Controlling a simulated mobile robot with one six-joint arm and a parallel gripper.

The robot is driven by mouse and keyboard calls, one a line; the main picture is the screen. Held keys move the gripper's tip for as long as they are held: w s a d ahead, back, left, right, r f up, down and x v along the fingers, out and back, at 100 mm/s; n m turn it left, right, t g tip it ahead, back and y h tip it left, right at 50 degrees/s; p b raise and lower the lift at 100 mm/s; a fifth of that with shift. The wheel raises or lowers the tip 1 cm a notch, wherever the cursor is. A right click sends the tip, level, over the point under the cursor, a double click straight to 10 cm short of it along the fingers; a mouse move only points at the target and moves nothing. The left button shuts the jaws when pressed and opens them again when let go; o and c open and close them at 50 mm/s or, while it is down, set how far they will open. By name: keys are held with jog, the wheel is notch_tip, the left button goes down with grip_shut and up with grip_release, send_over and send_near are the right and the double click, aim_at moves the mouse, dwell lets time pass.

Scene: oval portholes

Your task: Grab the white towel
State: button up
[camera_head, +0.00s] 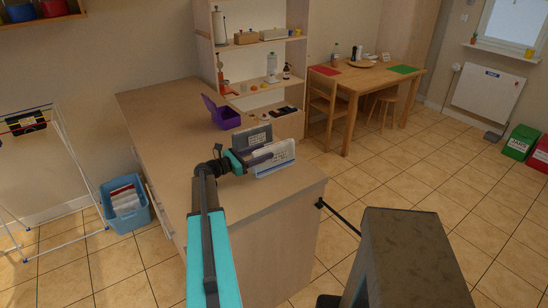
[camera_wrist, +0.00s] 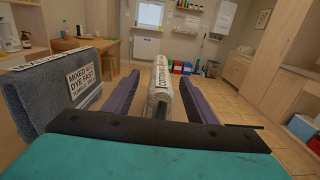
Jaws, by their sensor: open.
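The white towel (camera_head: 275,160) stands on edge on the wooden counter, near its right end, with a printed label on it. In the wrist view the white towel (camera_wrist: 161,95) lies between the two dark fingers of my gripper (camera_wrist: 159,82), with a visible gap on each side. In the head view my gripper (camera_head: 258,158) reaches the towel from the left. The fingers are open and not closed on it. I cannot tell how deep the towel sits between them.
A grey folded cloth (camera_head: 252,137) with a "mixed dye fast" label stands beside the towel; it is left of my fingers in the wrist view (camera_wrist: 45,95). An open purple box (camera_head: 222,112) is farther back on the counter (camera_head: 160,120). Shelves (camera_head: 265,75) rise behind.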

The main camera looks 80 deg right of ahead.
aim_at(269, 147)
jog(key=shift+p+x, duration=0.85)
jog(key=shift+x, duration=1.2)
jog(key=shift+a, duration=0.1)
jog(key=shift+c, duration=0.4)
grip_shut()
jog(key=shift+r+b, duration=0.7)
jog(key=shift+r, duration=0.3)
jog(key=shift+s+a+r+b, duration=0.1)
jog(key=shift+r+b, duration=0.15)
jog(key=shift+r, duration=0.1)
jog(key=shift+s+a+r+b, duration=0.1)
jog(key=shift+a+r+b, duration=0.1)
jog(key=shift+r, duration=0.15)
jog(key=s+a+r+b, duration=0.1)
jog(key=s+a+b, duration=0.3)
jog(key=s+a, duration=0.6)
jog(key=shift+s+a+r, duration=0.2)
jog(key=shift+s+r, duration=0.1)
jog(key=shift+s, duration=0.25)
